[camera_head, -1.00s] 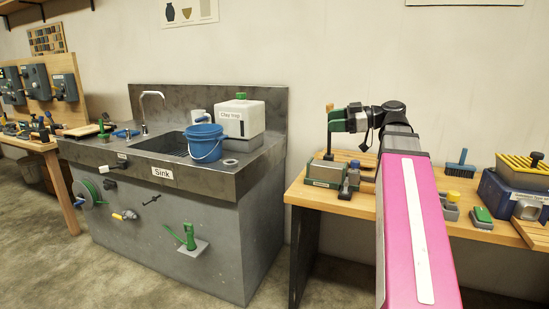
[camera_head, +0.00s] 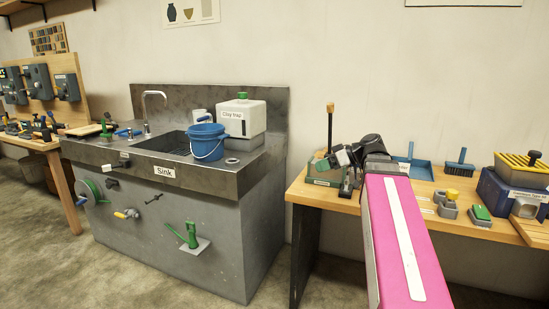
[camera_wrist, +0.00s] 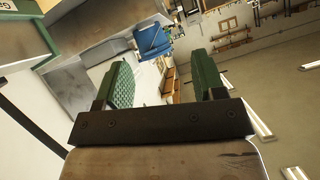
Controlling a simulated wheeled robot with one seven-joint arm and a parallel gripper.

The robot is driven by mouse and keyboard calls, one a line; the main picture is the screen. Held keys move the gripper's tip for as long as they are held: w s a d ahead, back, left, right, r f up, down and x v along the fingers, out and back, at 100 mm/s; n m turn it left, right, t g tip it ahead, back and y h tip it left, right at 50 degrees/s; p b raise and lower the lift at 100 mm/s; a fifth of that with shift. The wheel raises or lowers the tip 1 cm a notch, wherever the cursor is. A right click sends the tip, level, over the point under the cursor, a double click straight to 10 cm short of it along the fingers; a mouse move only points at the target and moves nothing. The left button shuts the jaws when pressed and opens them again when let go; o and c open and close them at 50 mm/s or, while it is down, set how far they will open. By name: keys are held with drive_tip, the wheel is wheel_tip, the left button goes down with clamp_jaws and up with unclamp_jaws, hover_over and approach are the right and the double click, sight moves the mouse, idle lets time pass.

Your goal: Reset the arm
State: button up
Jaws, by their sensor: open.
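My pink arm (camera_head: 393,235) reaches up and away over the wooden bench on the right. My gripper (camera_head: 328,162) is at its far end, partly hard to make out against the things on the bench. In the wrist view my gripper (camera_wrist: 163,80) shows two green padded fingers, spread well apart with nothing between them. That view is tilted, with the blue bucket (camera_wrist: 152,40) beyond the fingers.
The bench (camera_head: 315,193) holds a blue dustpan (camera_head: 420,170), a brush (camera_head: 460,168), a green block (camera_head: 480,213) and a blue box (camera_head: 510,195). An upright stick (camera_head: 330,115) stands near my gripper. The sink unit (camera_head: 190,225) is left, carrying the bucket (camera_head: 207,141) and clay trap (camera_head: 243,118).

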drive_tip(key=s+f+m+g+h, duration=0.1)
drive_tip(key=s+f+m+h, duration=0.2)
drive_tip(key=f, duration=1)
drive_tip(key=s+d+f+m+g+h, duration=0.1)
drive_tip(key=s+f+m+h, duration=0.2)
drive_tip(key=f, duration=0.9)
drive_tip(key=s+f+m+g+h, duration=0.1)
drive_tip(key=s+f+m+h, duration=0.2)
drive_tip(key=f, duration=1)
drive_tip(key=m+h, duration=0.2)
drive_tip(key=shift+s+d+f+g+h, duration=0.25)
drive_tip(key=shift+d+f+g+h, duration=0.05)
drive_tip(key=shift+f+g+h, duration=0.1)
